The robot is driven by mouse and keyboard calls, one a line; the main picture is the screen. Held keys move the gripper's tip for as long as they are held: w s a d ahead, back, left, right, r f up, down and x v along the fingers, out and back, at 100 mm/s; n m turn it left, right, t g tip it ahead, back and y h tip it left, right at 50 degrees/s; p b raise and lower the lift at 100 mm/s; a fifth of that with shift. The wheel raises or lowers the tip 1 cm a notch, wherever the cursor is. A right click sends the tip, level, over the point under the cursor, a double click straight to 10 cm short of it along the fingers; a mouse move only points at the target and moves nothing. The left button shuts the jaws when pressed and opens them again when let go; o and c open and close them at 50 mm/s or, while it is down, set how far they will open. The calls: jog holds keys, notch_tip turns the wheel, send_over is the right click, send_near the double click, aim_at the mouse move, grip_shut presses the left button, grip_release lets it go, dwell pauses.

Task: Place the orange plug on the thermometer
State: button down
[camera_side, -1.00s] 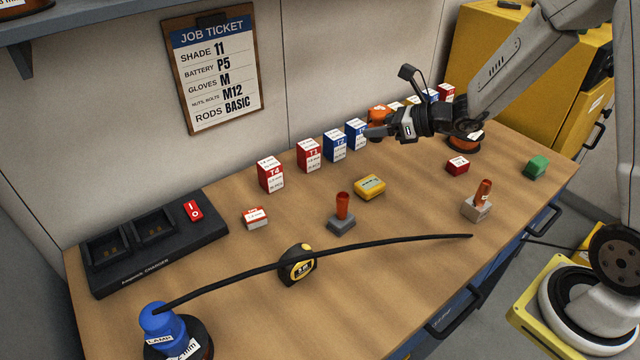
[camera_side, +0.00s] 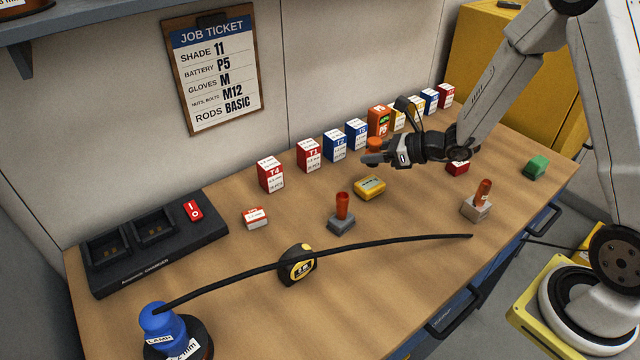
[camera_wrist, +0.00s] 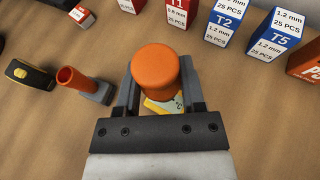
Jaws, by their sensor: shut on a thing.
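The orange plug (camera_side: 374,145) is held in my gripper (camera_side: 374,157). In the wrist view the round top of the plug (camera_wrist: 156,68) shows between the two fingers (camera_wrist: 160,90), which are shut on it. The thermometer is a small yellow device (camera_side: 370,188) lying on the bench. In the side view the plug is above and slightly behind the thermometer, apparently apart from it. In the wrist view the plug hides most of the thermometer (camera_wrist: 157,107); only a yellow corner and part of its face show.
Labelled boxes (camera_side: 334,145) stand in a row behind. An orange tube on a grey base (camera_side: 342,223), a tape measure (camera_side: 298,266) and a long black rod (camera_side: 380,246) lie in front. Another orange tube on a pale block (camera_side: 475,208) stands right. A charger (camera_side: 150,245) is at left.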

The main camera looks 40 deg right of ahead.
aim_at(370, 183)
jog(key=shift+f, duration=0.9)
jog(key=shift+f, duration=0.15)
jog(key=shift+f, duration=1.65)
jog(key=shift+f, duration=0.15)
jog(key=shift+c, duration=1)
grip_release()
jog(key=shift+r, duration=0.2)
jog(key=shift+s+d+r, duration=0.25)
jog(key=shift+s+d, duration=0.1)
jog(key=shift+s, duration=0.1)
jog(key=v, duration=1)
jog(key=shift+s, duration=0.35)
